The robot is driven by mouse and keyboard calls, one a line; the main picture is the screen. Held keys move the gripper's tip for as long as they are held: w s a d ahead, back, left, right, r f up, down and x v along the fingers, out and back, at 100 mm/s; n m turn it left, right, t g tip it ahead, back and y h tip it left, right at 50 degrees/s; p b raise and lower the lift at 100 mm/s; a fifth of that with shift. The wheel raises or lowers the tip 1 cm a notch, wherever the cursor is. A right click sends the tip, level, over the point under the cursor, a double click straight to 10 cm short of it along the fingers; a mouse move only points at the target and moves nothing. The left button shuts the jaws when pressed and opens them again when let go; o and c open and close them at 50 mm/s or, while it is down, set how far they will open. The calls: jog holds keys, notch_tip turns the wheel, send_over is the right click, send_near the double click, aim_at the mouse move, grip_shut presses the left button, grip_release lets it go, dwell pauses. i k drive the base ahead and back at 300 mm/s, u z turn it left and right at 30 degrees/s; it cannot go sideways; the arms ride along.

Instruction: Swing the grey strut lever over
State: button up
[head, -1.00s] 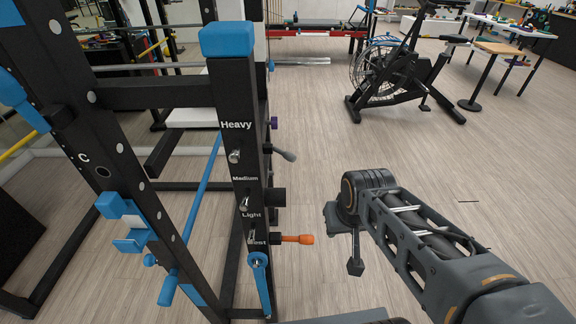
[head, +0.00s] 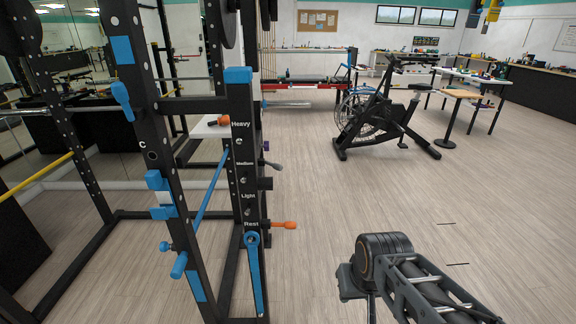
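The grey strut lever (head: 273,165) sticks out to the right from the black rack post, beside the "Medium" label. It is short, with a rounded grey grip, and points slightly downward. My gripper (head: 357,285) shows only in part at the end of my arm, low in the picture. It is to the right of and below the lever, well apart from it. Its fingers are mostly hidden or too dark to make out, and nothing is seen held.
An orange-handled lever (head: 285,225) sticks out at "Rest", with a purple knob (head: 266,146) and a black block (head: 265,184) above it. A blue lever (head: 255,270) hangs low on the post. An exercise bike (head: 385,120) stands behind.

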aim_at(276, 167)
jog(key=z, duration=0.1)
jog(key=i, duration=0.55)
jog(key=u, duration=0.7)
jog(key=i, duration=0.75)
jog(key=u, duration=0.1)
